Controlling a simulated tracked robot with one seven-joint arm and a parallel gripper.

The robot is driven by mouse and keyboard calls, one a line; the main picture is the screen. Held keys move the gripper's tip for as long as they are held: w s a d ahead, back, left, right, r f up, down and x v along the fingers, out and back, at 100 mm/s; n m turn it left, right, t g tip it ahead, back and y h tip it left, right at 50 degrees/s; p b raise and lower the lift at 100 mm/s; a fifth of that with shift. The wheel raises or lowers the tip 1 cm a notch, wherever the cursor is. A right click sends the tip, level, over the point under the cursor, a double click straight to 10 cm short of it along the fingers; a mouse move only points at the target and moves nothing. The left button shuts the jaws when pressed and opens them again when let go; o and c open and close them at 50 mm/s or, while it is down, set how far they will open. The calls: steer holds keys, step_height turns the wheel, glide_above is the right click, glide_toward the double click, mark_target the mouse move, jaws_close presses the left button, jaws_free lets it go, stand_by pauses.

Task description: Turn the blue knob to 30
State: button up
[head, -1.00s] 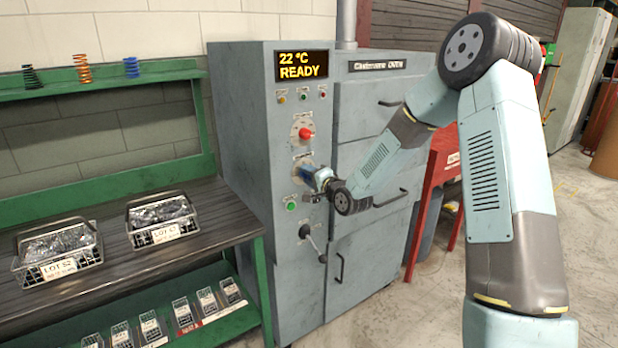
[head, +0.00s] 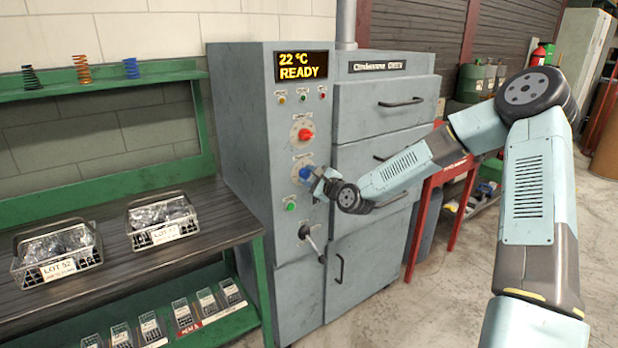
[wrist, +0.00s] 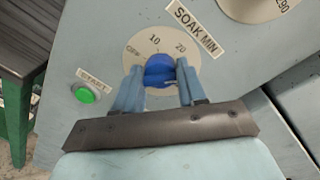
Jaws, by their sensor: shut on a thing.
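The blue knob (wrist: 159,71) sits on a pale round dial (wrist: 190,57) under a "SOAK MIN" label (wrist: 196,28) in the wrist view. The marks OFF, 10 and 20 show; the rest of the dial is hidden by my gripper, and I cannot tell where the knob points. My gripper (wrist: 158,80) has one finger on each side of the knob and is shut on it. In the head view the knob (head: 305,173) shows just left of my gripper (head: 318,182), on the oven's control panel.
The red knob (head: 305,134) is above the blue one. The green START button (wrist: 85,95) is below left of the dial, and a lever (head: 312,240) is lower on the panel. A dark bench (head: 190,247) with wire baskets stands to the left.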

steer(key=shift+w+d+f+m, duration=0.1)
steer(key=shift+d+f+m, duration=0.15)
steer(key=shift+m, duration=0.55)
steer(key=o, duration=0.8)
steer(key=shift+c, duration=0.2)
steer(key=shift+o, duration=1.3)
steer(key=shift+a+r, duration=0.15)
steer(key=v, duration=1.3)
steer(key=shift+s+d, duration=0.25)
steer(key=shift+d, duration=0.1)
